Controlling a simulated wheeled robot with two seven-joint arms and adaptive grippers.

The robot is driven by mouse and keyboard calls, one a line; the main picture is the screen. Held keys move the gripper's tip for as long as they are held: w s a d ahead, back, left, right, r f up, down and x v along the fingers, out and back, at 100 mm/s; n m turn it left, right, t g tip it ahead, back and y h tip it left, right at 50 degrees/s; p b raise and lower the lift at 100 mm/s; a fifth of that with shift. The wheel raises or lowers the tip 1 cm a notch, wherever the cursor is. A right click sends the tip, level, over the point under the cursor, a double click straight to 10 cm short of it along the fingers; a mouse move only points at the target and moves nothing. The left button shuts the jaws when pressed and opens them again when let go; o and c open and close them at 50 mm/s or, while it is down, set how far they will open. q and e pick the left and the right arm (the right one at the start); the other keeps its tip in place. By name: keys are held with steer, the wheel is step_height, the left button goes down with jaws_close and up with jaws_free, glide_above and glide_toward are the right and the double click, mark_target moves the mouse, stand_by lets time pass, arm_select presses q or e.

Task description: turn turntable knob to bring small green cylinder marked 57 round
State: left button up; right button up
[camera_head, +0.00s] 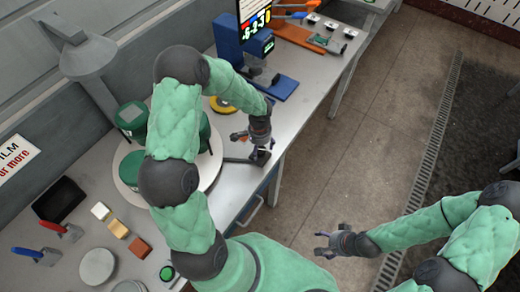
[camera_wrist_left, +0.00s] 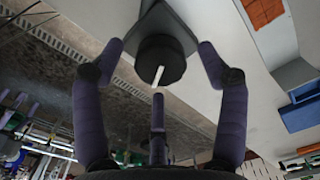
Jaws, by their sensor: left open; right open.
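The pale round turntable (camera_head: 207,178) stands on the bench, partly hidden behind my left arm. Green cylinders stand on it: one with a pale square on top (camera_head: 132,114), one lower down (camera_head: 131,166) and one right of my arm (camera_head: 204,132). No number 57 is legible. The black knob (camera_wrist_left: 161,60) with a white mark sits on a grey plate (camera_wrist_left: 170,22); the plate also shows near the bench's front edge (camera_head: 236,160). My left gripper (camera_head: 254,143) is open over the knob, its purple fingers spread around it and apart from it. My right gripper (camera_head: 326,243) is open and empty over the floor.
A blue machine (camera_head: 230,42) with a display stands further along the bench, near a yellow disc (camera_head: 222,104). A grey lamp (camera_head: 88,55), small blocks (camera_head: 118,228) and a black tray (camera_head: 59,199) lie to the left. The floor (camera_head: 350,140) right of the bench is clear.

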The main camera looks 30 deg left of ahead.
arm_select(q)
steer(key=shift+w+f, duration=0.1)
steer(key=shift+f, duration=0.6)
steer(key=c, duration=1.2)
steer(key=shift+o, duration=0.3)
steer(key=shift+f+b, duration=0.1)
steer(key=shift+b, duration=0.45)
steer(key=shift+n, duration=0.3)
steer(key=o, duration=1.1)
steer(key=shift+o, duration=0.2)
